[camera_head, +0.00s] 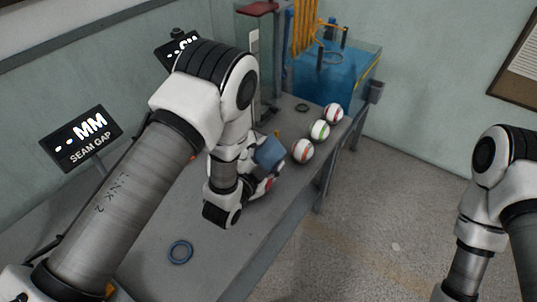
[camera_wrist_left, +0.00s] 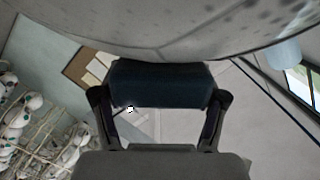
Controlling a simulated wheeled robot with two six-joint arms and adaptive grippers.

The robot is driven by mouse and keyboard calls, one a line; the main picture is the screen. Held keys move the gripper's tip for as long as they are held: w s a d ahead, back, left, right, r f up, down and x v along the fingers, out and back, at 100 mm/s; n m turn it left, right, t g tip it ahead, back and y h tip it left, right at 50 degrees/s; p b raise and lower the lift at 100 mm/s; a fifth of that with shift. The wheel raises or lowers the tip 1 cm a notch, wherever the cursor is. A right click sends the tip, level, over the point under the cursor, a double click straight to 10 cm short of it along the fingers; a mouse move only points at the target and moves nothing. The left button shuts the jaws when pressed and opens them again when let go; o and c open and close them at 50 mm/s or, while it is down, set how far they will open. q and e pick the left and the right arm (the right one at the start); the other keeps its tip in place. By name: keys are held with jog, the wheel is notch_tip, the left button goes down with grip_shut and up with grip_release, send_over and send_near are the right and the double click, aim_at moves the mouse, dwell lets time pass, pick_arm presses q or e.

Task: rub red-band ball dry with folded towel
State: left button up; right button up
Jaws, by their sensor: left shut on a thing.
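My left gripper (camera_wrist_left: 158,108) is shut on the folded towel, a dark blue pad (camera_wrist_left: 160,85) held between its two fingers. In the head view the towel (camera_head: 269,152) shows as a blue patch beside the left wrist, above the table. The ball with the red band (camera_head: 333,113) is the farthest of three white balls in a row at the table's right edge, apart from the towel. A red and white patch shows low by the left gripper; I cannot tell what it is. My right gripper is out of view.
The green-band ball (camera_head: 319,130) and the orange-band ball (camera_head: 302,150) stand nearer in the row. A blue water tank (camera_head: 335,75) is behind them. A blue ring (camera_head: 180,252) lies on the table (camera_head: 215,270). A seam gap display (camera_head: 82,138) stands left.

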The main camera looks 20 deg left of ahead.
pick_arm(q)
jog(key=shift+v, duration=1.15)
jog(key=shift+x, duration=1.45)
jog(key=shift+b+v, duration=0.3)
jog(key=shift+v, duration=1.15)
jog(key=shift+x, duration=1.45)
jog(key=shift+v, duration=1.5)
jog(key=shift+a, duration=0.15)
